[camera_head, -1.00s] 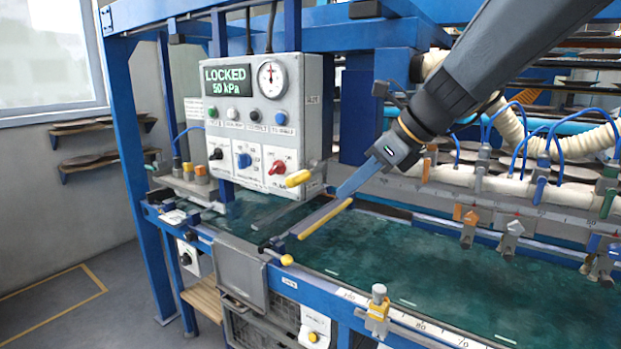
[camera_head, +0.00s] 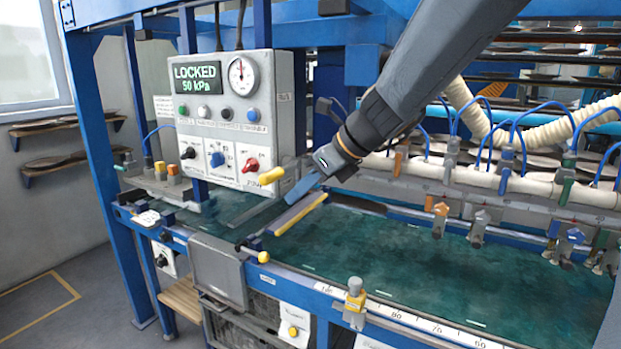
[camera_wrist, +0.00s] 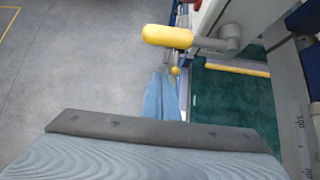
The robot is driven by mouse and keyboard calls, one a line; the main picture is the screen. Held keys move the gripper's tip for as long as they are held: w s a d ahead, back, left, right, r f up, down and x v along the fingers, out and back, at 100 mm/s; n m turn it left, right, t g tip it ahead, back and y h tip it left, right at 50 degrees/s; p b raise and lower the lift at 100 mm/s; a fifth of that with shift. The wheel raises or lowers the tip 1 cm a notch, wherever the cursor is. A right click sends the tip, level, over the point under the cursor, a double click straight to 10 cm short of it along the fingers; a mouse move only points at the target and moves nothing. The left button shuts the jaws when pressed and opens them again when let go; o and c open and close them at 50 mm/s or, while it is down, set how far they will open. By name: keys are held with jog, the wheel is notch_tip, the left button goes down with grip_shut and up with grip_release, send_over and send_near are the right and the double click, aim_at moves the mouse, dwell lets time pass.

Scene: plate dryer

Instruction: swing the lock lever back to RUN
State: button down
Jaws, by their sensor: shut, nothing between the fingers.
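The lever with a thick yellow grip (camera_head: 271,175), which I take as the lock lever, sticks out at the lower right of the grey control box (camera_head: 212,205). In the wrist view its yellow grip (camera_wrist: 167,36) points left from a grey pivot (camera_wrist: 231,38). The display (camera_head: 197,77) reads LOCKED, 50 kPa. My gripper (camera_head: 290,199) is shut and empty, its blue fingers just right of and below the grip in the head view. In the wrist view my gripper (camera_wrist: 161,76) ends below the grip, with a visible gap. Small lever labels are unreadable.
A small yellow knob (camera_head: 263,257) stands on the front rail. A yellow-edged bar (camera_head: 300,214) lies below my gripper, over the green bed (camera_head: 400,255). Nozzles and hoses line the manifold at right. The floor (camera_wrist: 70,70) is clear at left.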

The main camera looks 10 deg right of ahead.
aim_at(279, 171)
jog(key=shift+w+a+r+p, duration=0.45)
jog(key=shift+w+a+p, duration=0.1)
jog(key=shift+a, duration=0.15)
jog(key=shift+w+a+r+p, duration=0.45)
jog(key=shift+w+a, duration=0.1)
jog(key=shift+a, duration=0.15)
